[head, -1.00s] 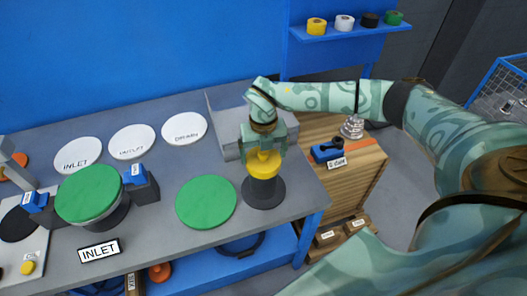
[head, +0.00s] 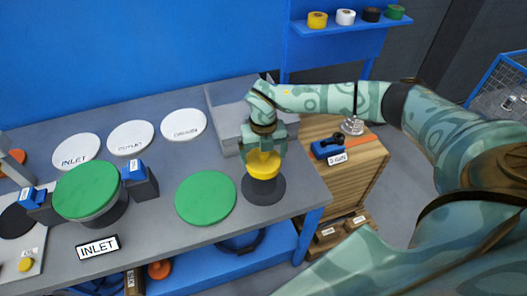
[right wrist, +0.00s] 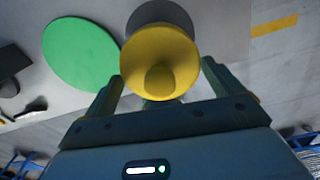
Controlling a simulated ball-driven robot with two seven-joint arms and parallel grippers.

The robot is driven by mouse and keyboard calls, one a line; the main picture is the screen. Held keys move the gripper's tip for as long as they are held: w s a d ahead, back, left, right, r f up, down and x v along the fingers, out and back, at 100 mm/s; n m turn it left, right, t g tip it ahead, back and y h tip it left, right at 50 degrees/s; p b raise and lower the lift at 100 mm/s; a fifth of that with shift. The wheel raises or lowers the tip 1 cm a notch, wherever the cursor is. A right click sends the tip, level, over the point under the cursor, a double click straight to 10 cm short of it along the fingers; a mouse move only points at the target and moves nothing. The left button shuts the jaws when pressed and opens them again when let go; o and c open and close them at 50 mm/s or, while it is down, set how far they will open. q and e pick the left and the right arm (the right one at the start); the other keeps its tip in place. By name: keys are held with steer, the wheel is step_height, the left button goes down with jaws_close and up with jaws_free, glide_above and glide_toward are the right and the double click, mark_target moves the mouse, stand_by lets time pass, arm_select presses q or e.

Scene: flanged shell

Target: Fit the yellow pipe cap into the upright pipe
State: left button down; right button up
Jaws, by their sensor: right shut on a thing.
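The yellow pipe cap (head: 263,168) is in my right gripper (head: 264,152), which points down over the right part of the bench. My left gripper is not in view.
A green disc (head: 206,198) lies left of the pipe. A second green disc (head: 87,190) tops a dark stand between blue-topped blocks. White labelled discs (head: 130,138) lie behind. A grey tray (head: 228,120) stands behind the gripper, and a wooden cabinet (head: 350,177) stands right.

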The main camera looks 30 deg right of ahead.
steer(key=shift+f, duration=0.5)
steer(key=o, duration=0.7)
step_height(320, 180, up, 16)
steer(key=shift+r+p, duration=0.15)
steer(key=shift+p, duration=0.55)
